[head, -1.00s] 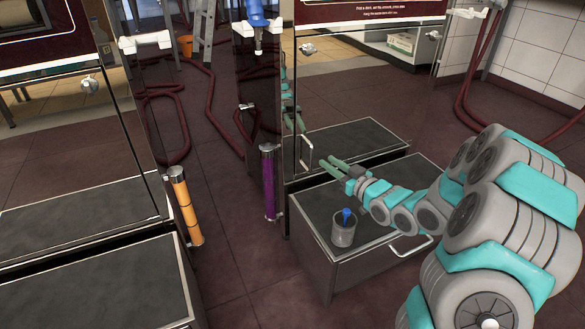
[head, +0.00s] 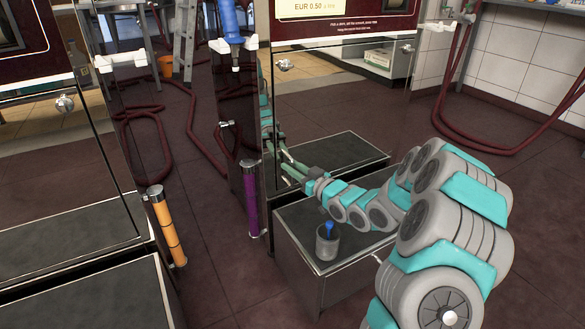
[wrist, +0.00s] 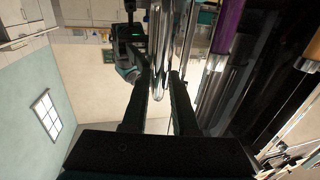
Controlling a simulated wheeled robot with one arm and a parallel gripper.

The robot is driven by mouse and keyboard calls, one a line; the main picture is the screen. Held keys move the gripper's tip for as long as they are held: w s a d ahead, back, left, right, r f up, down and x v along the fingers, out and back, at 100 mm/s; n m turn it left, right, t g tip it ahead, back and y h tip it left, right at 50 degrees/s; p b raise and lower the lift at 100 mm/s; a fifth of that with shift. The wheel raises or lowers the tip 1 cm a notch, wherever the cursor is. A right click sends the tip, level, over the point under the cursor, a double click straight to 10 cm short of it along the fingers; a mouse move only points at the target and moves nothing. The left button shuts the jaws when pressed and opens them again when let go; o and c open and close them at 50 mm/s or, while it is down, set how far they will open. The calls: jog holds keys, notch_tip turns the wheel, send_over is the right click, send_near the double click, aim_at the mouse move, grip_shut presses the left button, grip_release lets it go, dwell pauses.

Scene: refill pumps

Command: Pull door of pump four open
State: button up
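The pump at centre has a mirror-like door (head: 345,100) that looks closed; no pump number is readable. A metal bar handle (head: 287,153) is low on the door's left side, partly covered by my fingers. My gripper (head: 286,167) reaches it from the right, its two green fingers apart. In the wrist view a shiny vertical bar (wrist: 163,60), which looks like the handle, shows between the fingertips of my gripper (wrist: 161,80). I cannot tell whether the fingers touch it. The arm is reflected in the door.
A grey cup (head: 327,243) with a blue thing in it stands on the plinth (head: 350,275) below my arm. A purple cylinder (head: 250,198) and an orange cylinder (head: 166,226) are to the left. Red hoses lie on the open floor (head: 190,165) behind.

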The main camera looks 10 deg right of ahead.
grip_shut()
dwell(1.5)
